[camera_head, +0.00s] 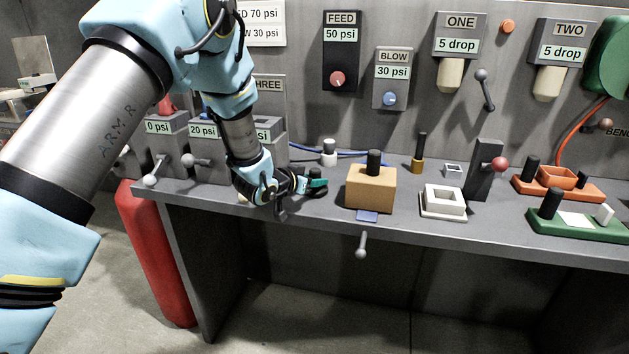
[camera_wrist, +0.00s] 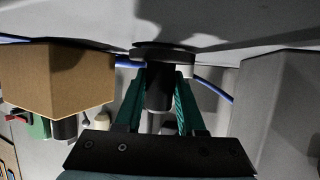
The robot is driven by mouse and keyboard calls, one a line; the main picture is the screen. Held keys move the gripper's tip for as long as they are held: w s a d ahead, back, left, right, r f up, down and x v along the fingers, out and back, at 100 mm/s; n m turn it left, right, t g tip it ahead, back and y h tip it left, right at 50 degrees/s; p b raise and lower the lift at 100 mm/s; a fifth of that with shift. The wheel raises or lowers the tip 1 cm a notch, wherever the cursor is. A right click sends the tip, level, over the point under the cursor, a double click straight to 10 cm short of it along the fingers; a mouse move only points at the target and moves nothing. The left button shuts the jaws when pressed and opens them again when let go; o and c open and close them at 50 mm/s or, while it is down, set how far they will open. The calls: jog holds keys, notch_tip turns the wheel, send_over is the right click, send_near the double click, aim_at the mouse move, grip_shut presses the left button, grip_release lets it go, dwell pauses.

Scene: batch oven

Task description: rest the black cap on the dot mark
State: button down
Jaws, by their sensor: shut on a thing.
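The black cap (camera_head: 316,173) is between the teal fingers of my gripper (camera_head: 310,184), at the bench's front left of the tan block. In the wrist view the gripper (camera_wrist: 162,100) is shut on the cap's upright stem (camera_wrist: 158,92). The cap's wide dark flange (camera_wrist: 160,52) lies beyond the fingertips, close to the bench surface. I cannot tell whether it touches the bench. I cannot make out the dot mark on the bench in either view; the cap or gripper may hide it.
The tan block (camera_head: 371,190) with a black knob stands just right of my gripper. Grey regulator boxes (camera_head: 165,135) stand to the left. A white square frame (camera_head: 443,203) is farther right.

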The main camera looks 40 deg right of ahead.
jog(key=shift+f, duration=0.25)
jog(key=shift+c, duration=2.2)
grip_release()
jog(key=shift+a, duration=0.1)
jog(key=b+v, duration=0.3)
jog(key=v, duration=0.7)
jog(key=shift+s+a+b, duration=0.1)
jog(key=shift+a+b, duration=0.2)
jog(key=shift+b, duration=0.05)
